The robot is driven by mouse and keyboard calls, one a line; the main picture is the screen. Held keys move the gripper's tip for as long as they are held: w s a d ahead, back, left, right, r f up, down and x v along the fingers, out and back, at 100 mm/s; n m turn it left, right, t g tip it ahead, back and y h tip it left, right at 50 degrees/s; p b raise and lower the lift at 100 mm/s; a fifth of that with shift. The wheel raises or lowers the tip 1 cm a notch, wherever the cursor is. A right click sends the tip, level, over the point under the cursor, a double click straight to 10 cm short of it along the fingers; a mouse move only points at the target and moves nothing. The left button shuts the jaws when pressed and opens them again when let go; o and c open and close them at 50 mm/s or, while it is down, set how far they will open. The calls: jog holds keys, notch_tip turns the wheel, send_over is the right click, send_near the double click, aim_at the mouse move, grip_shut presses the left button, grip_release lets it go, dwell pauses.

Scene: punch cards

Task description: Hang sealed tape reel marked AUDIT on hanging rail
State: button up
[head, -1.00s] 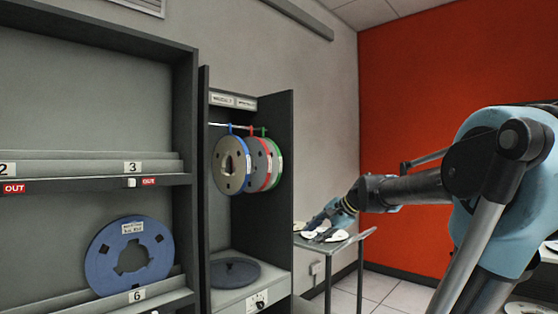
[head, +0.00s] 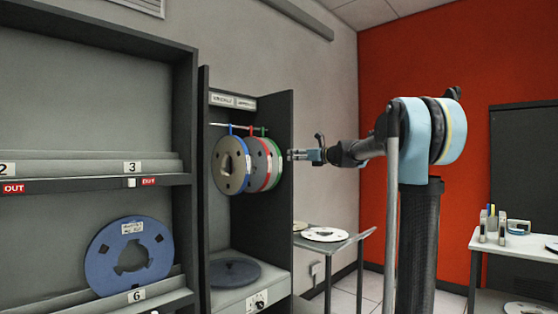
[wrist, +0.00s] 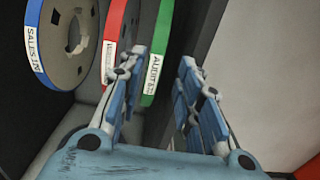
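The AUDIT reel (head: 277,165) has a green rim and hangs from a green hook on the hanging rail (head: 219,124), rightmost in a row of three. Its white AUDIT label (wrist: 154,74) faces the wrist camera.
A blue-rimmed SALES reel (wrist: 35,50) and a red-rimmed reel (wrist: 116,35) hang beside it. The cabinet side wall (head: 283,210) stands close to the gripper. A small table (head: 345,242) with white reels is below. A blue reel (head: 100,270) sits in the left rack.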

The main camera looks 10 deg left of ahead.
aim_at(278, 151)
jog(key=shift+x, duration=5.75)
grip_shut()
jog(key=shift+r, duration=1.05)
jog(key=shift+d, duration=0.1)
jog(key=v, duration=2.2)
